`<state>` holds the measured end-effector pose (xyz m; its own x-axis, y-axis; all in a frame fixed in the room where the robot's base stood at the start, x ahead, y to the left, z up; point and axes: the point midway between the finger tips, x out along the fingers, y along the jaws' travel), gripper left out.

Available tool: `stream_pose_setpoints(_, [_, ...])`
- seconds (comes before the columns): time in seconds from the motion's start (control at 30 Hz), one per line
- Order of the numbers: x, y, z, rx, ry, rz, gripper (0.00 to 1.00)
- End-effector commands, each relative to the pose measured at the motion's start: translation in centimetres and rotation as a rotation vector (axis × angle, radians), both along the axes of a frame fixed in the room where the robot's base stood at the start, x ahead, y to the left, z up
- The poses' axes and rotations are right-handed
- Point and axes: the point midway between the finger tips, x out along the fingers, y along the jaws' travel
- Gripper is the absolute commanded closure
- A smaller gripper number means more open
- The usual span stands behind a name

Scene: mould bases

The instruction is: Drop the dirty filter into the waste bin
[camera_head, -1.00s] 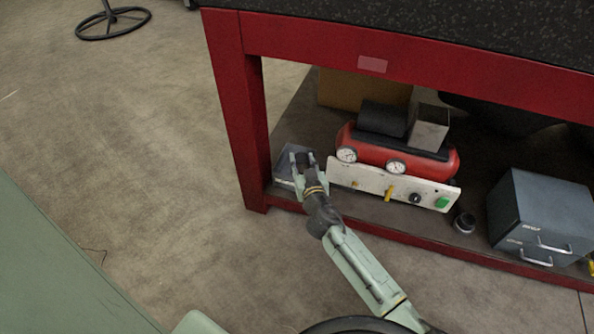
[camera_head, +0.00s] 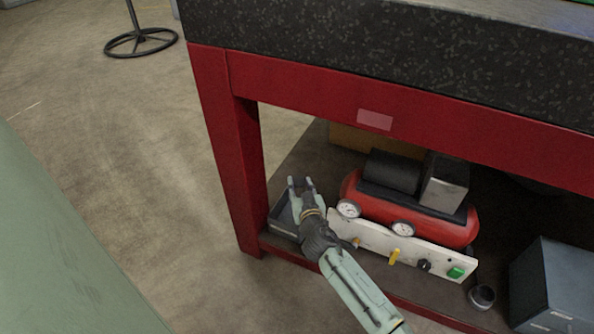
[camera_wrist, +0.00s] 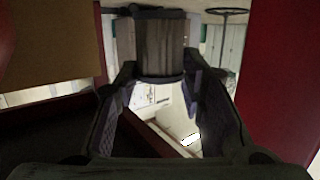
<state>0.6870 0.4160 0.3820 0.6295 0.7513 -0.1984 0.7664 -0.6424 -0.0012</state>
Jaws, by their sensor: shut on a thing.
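My gripper (camera_wrist: 160,72) is shut on the dirty filter (camera_wrist: 160,46), a greyish-brown ribbed cylinder with dark end rims. It is held between the fingertips in the wrist view. In the head view my gripper (camera_head: 301,184) is at the left end of the low shelf, over or beside a small dark grey open box (camera_head: 283,222). I cannot tell the filter apart there, nor its height above the box. No thing is clearly marked as the waste bin; the grey box may be it.
A red table leg (camera_head: 240,175) stands close left of my gripper, with the red beam (camera_head: 420,115) above. A red compressor (camera_head: 455,227) with gauges and a white panel (camera_head: 380,245) stands close right. A grey drawer box (camera_head: 560,285) is farther right. Open floor lies left.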

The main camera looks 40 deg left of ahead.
Motion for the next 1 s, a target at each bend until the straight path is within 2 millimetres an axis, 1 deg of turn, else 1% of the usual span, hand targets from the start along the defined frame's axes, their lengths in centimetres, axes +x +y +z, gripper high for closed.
stream_pose_setpoints(0.03, [0.0,0.0,-1.3,-0.002,-0.002,0.002,0.92])
stream_pose_setpoints(0.23, [0.0,0.0,-3.2,-0.003,-0.002,0.001,0.92])
stream_pose_setpoints(0.4, [0.0,0.0,-3.8,-0.001,-0.002,0.0,0.92])
stream_pose_setpoints(0.67, [0.0,0.0,-3.8,-0.001,-0.001,-0.001,0.92])
stream_pose_setpoints(0.7, [0.0,0.0,-3.8,-0.001,-0.001,-0.001,0.63])
stream_pose_setpoints(1.0, [0.0,0.0,-3.8,-0.001,-0.001,0.0,0.43])
